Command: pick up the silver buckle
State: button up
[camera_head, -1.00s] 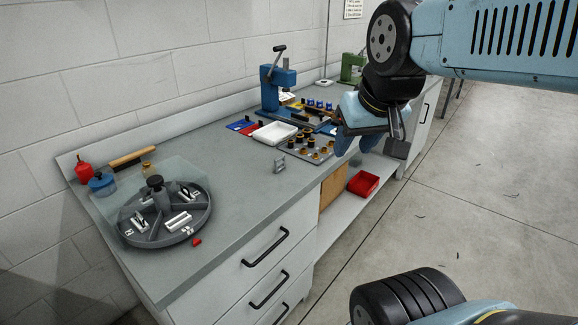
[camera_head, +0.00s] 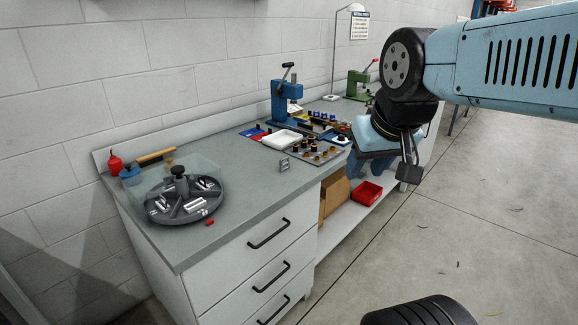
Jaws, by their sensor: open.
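A small silver buckle (camera_head: 284,164) stands on the grey bench top, near its front edge and above the drawers. It sits between the round grey carousel and the plate of dark and brass parts. My gripper (camera_head: 368,165) is to the right of the buckle, out near the bench's front edge and pointing down. It is open and apart from the buckle. My arm partly covers the bench's far end.
A round grey carousel (camera_head: 216,197) with silver parts is on the left of the bench, a small red piece (camera_head: 210,222) beside it. A white tray (camera_head: 281,139), parts plate (camera_head: 318,154) and blue press (camera_head: 284,103) stand behind the buckle. A red bin (camera_head: 366,193) sits on the lower shelf.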

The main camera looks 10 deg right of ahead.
aim_at(287, 157)
jog(key=u, duration=0.15)
jog(key=i, duration=0.9)
jog(key=z, duration=0.1)
